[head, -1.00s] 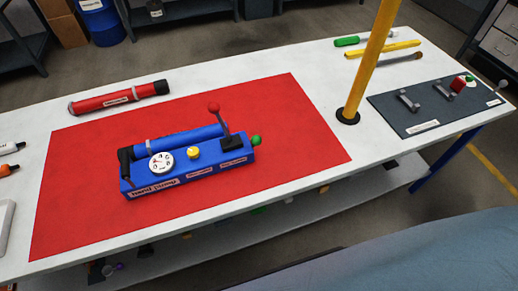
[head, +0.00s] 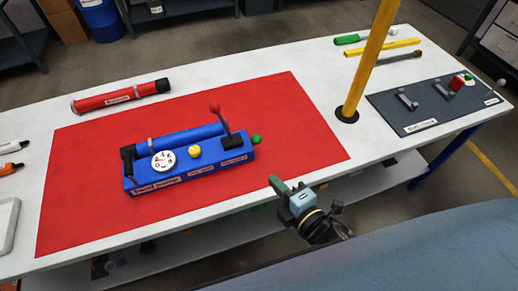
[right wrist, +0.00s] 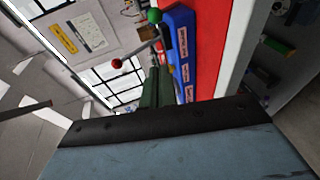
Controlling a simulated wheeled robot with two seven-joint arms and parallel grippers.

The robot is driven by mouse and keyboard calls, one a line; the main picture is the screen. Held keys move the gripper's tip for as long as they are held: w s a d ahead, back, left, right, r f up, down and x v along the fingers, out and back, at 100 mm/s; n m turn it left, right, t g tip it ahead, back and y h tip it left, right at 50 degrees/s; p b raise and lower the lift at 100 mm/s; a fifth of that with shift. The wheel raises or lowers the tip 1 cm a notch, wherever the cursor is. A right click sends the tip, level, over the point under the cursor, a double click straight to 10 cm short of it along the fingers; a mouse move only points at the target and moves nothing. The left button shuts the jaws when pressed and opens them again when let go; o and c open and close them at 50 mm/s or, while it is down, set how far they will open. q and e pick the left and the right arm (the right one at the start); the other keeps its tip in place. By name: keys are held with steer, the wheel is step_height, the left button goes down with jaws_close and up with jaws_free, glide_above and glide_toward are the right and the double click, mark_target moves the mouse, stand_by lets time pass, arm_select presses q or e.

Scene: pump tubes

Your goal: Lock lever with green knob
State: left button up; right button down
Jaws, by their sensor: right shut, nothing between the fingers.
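The blue hand pump (head: 190,165) lies on the red mat, with a round white dial and a yellow knob on top. A dark lever with a red knob (head: 214,107) stands up near its right end. The green knob (head: 257,140) sticks out of that end. In the right wrist view the green knob (right wrist: 154,15) and red knob (right wrist: 117,63) show beyond the fingers. My right gripper (head: 276,184) is shut and empty, at the table's front edge, apart from the pump and to the front right of the green knob. My left gripper is out of view.
The red mat (head: 90,220) covers much of the white table. A yellow post (head: 368,60) rises right of it. A red tube (head: 122,96) lies behind the pump. A dark panel with handles (head: 400,118) lies at the right. The mat's right part is clear.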

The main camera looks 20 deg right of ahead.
glide_toward(255, 142)
steer(key=w+a+f, duration=0.1)
steer(key=w+a, duration=0.2)
steer(key=a, duration=0.2)
steer(key=shift+w+d+f, duration=0.3)
steer(key=shift+w+d, duration=0.65)
steer(key=shift+w+d+f, duration=0.15)
steer(key=shift+w+d, duration=0.15)
steer(key=shift+w, duration=0.2)
